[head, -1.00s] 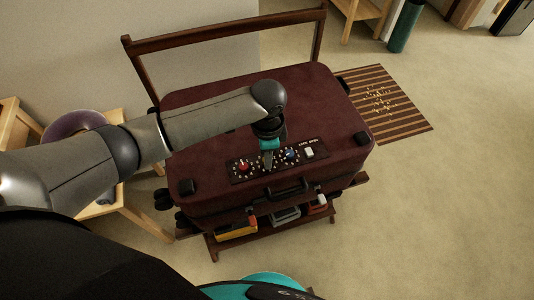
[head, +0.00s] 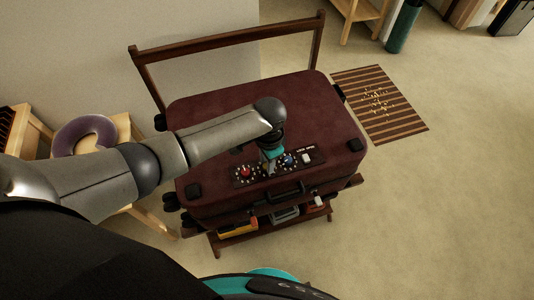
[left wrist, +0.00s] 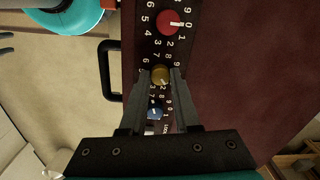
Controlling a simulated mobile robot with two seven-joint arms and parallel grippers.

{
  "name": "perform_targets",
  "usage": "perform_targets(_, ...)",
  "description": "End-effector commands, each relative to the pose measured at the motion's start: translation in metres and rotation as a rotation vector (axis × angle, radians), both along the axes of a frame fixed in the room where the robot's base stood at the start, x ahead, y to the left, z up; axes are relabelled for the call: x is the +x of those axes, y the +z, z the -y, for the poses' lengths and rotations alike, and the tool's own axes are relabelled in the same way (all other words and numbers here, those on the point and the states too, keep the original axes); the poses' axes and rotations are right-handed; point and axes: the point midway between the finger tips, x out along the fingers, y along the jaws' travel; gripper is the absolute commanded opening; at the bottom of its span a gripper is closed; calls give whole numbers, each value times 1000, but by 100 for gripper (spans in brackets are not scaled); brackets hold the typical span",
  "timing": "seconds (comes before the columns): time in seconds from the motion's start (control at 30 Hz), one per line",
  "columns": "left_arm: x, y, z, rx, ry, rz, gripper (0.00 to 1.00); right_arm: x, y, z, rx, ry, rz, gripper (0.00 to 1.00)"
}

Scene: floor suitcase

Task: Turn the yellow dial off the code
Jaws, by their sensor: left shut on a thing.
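The yellow dial (left wrist: 160,73) sits between the red dial (left wrist: 169,22) and the blue dial (left wrist: 155,113) on the black lock panel. My left gripper (head: 269,161) reaches down to the panel, and its two fingers are shut on the yellow dial, one on each side. In the head view the gripper hides the yellow dial. The red dial (head: 245,171) and blue dial (head: 289,160) show on either side of the gripper. The dial's exact pointing is too small to tell. My right gripper is not in view.
The dark red suitcase (head: 325,110) lies closed on a wooden rack (head: 143,78). A white switch (head: 307,158) is at the panel's right end, with a handle (head: 288,191) at the suitcase front. A striped mat (head: 378,105) lies right; open carpet is beyond.

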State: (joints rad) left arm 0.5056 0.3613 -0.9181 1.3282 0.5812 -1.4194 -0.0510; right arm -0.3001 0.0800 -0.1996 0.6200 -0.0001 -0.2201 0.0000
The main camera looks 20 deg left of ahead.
Motion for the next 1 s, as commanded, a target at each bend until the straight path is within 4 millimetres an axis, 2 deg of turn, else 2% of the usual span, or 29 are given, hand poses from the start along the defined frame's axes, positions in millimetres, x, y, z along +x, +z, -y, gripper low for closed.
perform_targets(0.03, -1, 5, 1, -1, 46, -4, 0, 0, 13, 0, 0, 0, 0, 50)
perform_targets(0.4, -1, 3, 2, -2, 398, -4, 0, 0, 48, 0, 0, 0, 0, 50)
perform_targets(0.7, 0, 2, 2, -2, 651, -3, 0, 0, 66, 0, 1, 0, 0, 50)
perform_targets(1.0, 1, 1, 1, -1, 816, -1, 0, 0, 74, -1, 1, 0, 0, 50)
